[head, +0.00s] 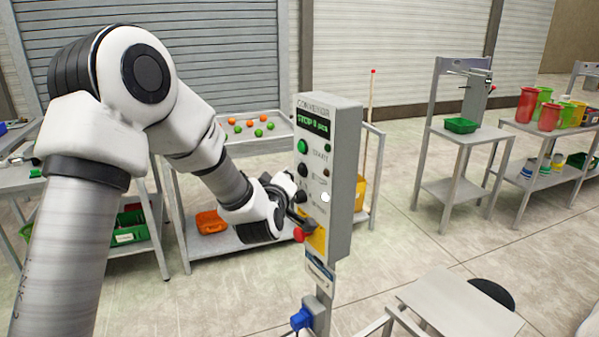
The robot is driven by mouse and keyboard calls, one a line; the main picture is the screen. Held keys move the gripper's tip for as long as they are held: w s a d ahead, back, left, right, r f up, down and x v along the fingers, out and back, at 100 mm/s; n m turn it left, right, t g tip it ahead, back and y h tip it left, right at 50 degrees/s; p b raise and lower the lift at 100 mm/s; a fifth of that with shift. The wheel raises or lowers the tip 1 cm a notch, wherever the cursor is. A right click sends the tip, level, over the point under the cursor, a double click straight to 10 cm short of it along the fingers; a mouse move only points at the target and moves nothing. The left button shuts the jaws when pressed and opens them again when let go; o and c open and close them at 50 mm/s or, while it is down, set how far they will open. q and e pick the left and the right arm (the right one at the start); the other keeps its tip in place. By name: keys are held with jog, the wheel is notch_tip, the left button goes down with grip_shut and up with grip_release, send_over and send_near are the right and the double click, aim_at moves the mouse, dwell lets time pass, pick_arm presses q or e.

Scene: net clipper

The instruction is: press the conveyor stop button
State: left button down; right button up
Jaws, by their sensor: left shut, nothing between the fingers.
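A grey conveyor control box (342,185) stands on a post in the middle of the head view. Its green-lit display (313,124) reads "STOP" and a piece count. Down its face are a green button (303,146), black knobs or buttons (303,170), and a red mushroom button (299,235) low down beside a yellow plate (316,240). My left gripper (303,219) is shut and empty. Its dark fingertips are at the lower face of the box, just above the red button, overlapping the yellow plate. I cannot tell whether they touch. My right gripper is out of view.
A shelf cart (240,146) with orange and green balls stands behind my left arm, with an orange bin (211,222) below. A blue part (301,318) sits low on the post. A grey table (457,305) is at front right. Open floor lies to the right.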

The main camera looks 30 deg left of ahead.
pick_arm(q)
jog(key=shift+s, duration=0.1)
jog(key=s+a, duration=0.1)
jog(key=s, duration=0.1)
jog(key=s+a, duration=0.1)
jog(key=s, duration=0.1)
jog(key=shift+s+a+b, duration=0.15)
jog(key=shift+a+b, duration=0.05)
jog(key=shift+b, duration=0.1)
dwell(0.5)
